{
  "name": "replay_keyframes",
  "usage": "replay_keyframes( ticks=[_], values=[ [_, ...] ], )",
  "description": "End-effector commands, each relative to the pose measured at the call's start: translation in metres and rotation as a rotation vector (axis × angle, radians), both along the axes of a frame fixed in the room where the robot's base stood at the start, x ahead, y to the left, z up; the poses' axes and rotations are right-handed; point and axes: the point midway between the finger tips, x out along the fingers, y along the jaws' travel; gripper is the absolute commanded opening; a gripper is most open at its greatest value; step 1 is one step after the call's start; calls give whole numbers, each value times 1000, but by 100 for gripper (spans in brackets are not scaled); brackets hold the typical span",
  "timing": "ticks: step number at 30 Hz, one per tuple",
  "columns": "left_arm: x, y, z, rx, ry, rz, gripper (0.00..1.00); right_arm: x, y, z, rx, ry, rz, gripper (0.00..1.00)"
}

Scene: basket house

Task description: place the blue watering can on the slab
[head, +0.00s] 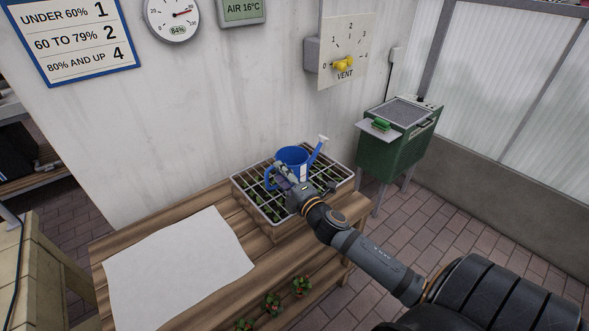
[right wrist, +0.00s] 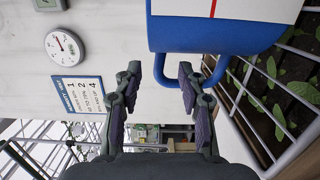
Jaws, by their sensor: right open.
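My right gripper (head: 284,176) is at the can's left front side. In the right wrist view, the can's blue body (right wrist: 215,32) with a white band fills the top. Its handle loop hangs by the fingertips of my open right gripper (right wrist: 160,74), partly between the fingers; contact is not clear. I cannot tell which surface is the slab. My left gripper is not in view.
The tray sits on a wooden bench (head: 195,197) with a white sheet (head: 180,265) at left and small red-fruited plants (head: 272,303) in front. A green cabinet (head: 393,150) stands behind right. A vent dial (head: 343,62) is on the wall. A pale tiled block (head: 35,260) stands lower left.

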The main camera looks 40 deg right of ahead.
Motion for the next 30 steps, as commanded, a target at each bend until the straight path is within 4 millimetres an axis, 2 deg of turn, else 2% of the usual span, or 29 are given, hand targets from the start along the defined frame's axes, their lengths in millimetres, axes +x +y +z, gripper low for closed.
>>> replay_keyframes(
  ticks=[2, 7, 16, 25, 30],
  values=[
    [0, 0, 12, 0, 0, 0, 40, 13, -1, 7, 9, -4, -3, 40],
    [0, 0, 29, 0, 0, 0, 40, 38, -1, 6, 7, -1, -1, 40],
    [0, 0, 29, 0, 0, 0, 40, 44, 0, 0, 2, -2, 2, 40],
    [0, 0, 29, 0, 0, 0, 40, 44, -1, 0, 1, -1, 1, 1],
    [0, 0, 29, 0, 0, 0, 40, 44, -1, 0, 1, -1, 1, 0]
  ],
)
